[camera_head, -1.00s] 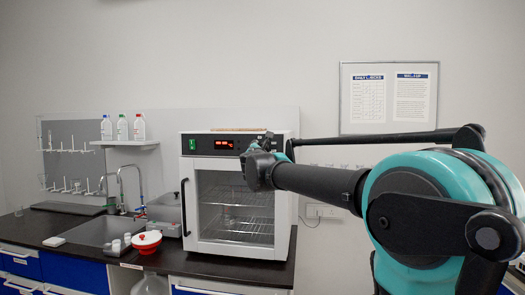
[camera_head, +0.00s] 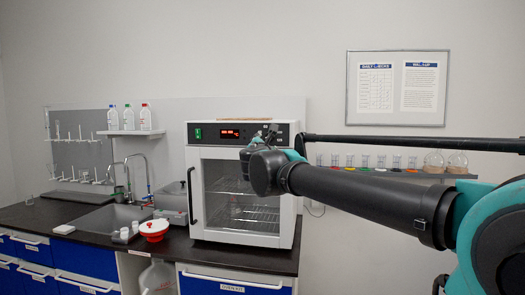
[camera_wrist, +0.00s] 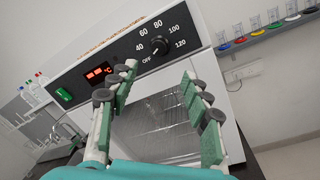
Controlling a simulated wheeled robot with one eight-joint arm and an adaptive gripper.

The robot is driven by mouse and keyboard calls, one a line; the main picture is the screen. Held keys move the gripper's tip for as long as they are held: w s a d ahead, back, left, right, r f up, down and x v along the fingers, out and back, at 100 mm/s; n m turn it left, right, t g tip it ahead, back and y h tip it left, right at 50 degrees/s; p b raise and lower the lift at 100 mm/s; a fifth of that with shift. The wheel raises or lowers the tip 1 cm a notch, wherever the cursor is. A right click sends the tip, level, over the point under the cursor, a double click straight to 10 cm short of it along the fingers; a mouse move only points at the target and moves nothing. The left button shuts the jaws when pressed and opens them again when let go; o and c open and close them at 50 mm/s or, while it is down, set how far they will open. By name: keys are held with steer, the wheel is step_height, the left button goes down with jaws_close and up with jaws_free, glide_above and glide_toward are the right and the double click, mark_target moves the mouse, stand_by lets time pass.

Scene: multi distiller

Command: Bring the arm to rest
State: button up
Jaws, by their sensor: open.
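My arm (camera_head: 360,200) reaches in from the right of the head view. Its wrist end hangs in front of the white oven's upper right part. My gripper (camera_wrist: 159,72) shows in the wrist view with its two green-padded fingers spread apart and nothing between them. The fingers point towards the oven (camera_wrist: 180,50). In the head view the fingers are mostly hidden by the wrist. The oven (camera_head: 285,210) has a shut glass door with wire racks inside, a lit red display and a dial.
The dark bench (camera_head: 88,242) carries a sink (camera_head: 105,222), a red-and-white bowl (camera_head: 154,230) and small white cups (camera_head: 125,232). Bottles stand on a shelf (camera_head: 130,133) at left. A wall shelf (camera_head: 400,174) with several flasks is behind my arm. A framed notice (camera_head: 397,88) hangs above.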

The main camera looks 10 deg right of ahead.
steer(key=s+d+f+m+g+h, duration=0.1)
steer(key=s+d+f+m+g, duration=0.3)
steer(key=f, duration=0.6)
steer(key=s+d+f+m+g, duration=0.1)
steer(key=s+d+f+m, duration=0.1)
steer(key=d+f+m, duration=0.55)
steer(key=s+d+f+m+g+h, duration=0.1)
steer(key=s+d+f+m+g, duration=0.15)
steer(key=f, duration=0.85)
steer(key=s+a+f+m+g+y, duration=0.3)
steer(key=s+f+m, duration=0.2)
steer(key=s+f, duration=0.5)
steer(key=s+a+f+m+g+y, duration=0.3)
steer(key=s+f+m, duration=0.3)
steer(key=s+f, duration=0.4)
step_height(320, 180, down, 4)
steer(key=shift+a+f+y, duration=0.1)
steer(key=shift+a+y, duration=0.2)
steer(key=shift+a, duration=0.2)
steer(key=shift+s+g, duration=0.1)
steer(key=shift+g, duration=0.15)
